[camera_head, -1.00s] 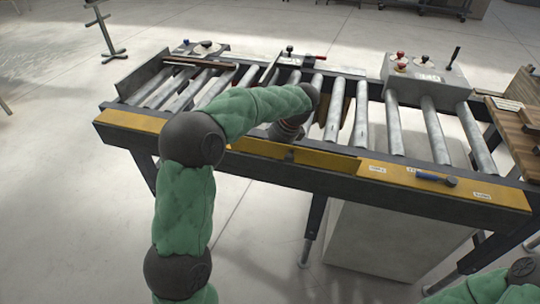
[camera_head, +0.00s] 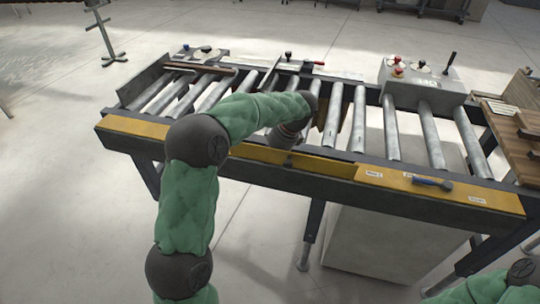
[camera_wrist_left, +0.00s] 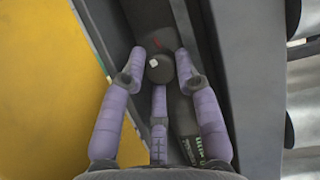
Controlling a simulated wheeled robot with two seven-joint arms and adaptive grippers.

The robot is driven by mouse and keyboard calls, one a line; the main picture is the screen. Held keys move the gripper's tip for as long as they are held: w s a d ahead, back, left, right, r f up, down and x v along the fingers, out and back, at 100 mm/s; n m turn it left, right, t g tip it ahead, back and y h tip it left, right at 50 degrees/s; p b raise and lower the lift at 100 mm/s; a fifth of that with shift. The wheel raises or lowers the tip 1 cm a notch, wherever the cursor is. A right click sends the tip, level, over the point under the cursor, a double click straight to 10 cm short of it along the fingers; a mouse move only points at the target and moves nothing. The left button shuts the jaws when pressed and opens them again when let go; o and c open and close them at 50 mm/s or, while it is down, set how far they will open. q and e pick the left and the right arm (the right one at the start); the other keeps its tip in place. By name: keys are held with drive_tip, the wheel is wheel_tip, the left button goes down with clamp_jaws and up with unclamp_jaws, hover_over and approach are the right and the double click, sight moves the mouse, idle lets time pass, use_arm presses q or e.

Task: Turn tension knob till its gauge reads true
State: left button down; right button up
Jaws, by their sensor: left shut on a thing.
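The tension knob (camera_wrist_left: 158,66) is a dark round knob with a small pale square and a red mark beside it, seen in the left wrist view. My left gripper (camera_wrist_left: 161,72) has its three lilac fingers closed around this knob. Below it a dark strip with green and pale marks (camera_wrist_left: 196,150) shows partly behind a finger; it may be the gauge, but I cannot read it. In the head view my left gripper (camera_head: 284,137) reaches down at the near edge of the roller conveyor (camera_head: 270,174), and its wrist hides the knob. My right gripper is out of view.
A grey control box (camera_head: 425,85) with red and black knobs stands at the back right. A wooden bench (camera_head: 510,140) adjoins the right end. The floor in front is clear.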

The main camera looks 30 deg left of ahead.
use_arm(q)
drive_tip(key=n+p, duration=0.1)
drive_tip(key=p, duration=0.1)
drive_tip(key=n+p, duration=0.1)
drive_tip(key=p, duration=0.1)
drive_tip(key=r+n+g+p, duration=0.1)
drive_tip(key=p, duration=0.1)
drive_tip(key=shift+w+a+n+h, duration=0.2)
drive_tip(key=shift+a+n+h, duration=0.1)
drive_tip(key=shift+a+n, duration=0.1)
drive_tip(key=shift+f+n+g+p, duration=0.2)
drive_tip(key=shift+n+g+p, duration=0.1)
drive_tip(key=shift+n+p, duration=0.55)
drive_tip(key=shift+h, duration=0.3)
drive_tip(key=c, duration=1.1)
unclamp_jaws()
drive_tip(key=shift+o, duration=0.6)
drive_tip(key=shift+s+a+f, duration=0.1)
drive_tip(key=shift+f, duration=0.05)
drive_tip(key=shift+d+f, duration=0.15)
drive_tip(key=shift+d, duration=0.05)
